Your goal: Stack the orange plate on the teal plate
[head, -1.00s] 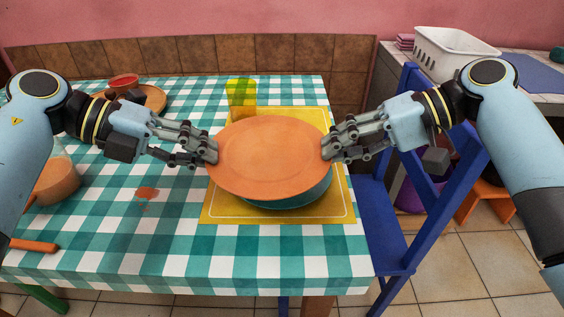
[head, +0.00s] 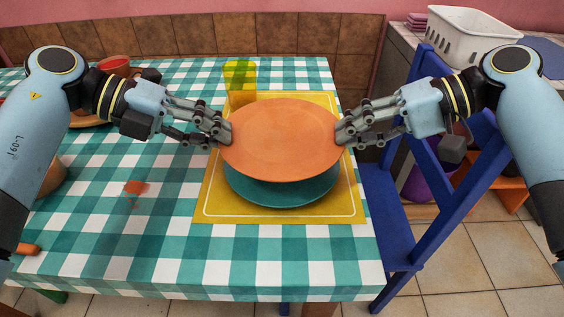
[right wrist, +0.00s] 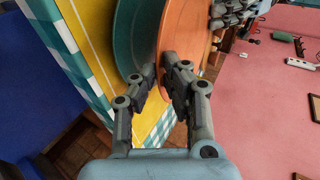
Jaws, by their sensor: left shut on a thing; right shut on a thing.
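The orange plate (head: 280,138) is held between my two grippers above the teal plate (head: 282,192). My left gripper (head: 222,132) is shut on its left rim, and my right gripper (head: 345,132) is shut on its right rim. The teal plate lies on the yellow placemat (head: 210,207), with its front part showing below the orange plate and the rest hidden. In the right wrist view the right gripper (right wrist: 160,80) has its fingers at the rim of the orange plate (right wrist: 188,40), and the teal plate (right wrist: 133,40) shows beside it with a gap.
A red bowl (head: 114,63) and a brown plate sit at the back left. An orange stain (head: 136,187) marks the checked tablecloth. A blue chair (head: 420,200) stands close to the table's right edge.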

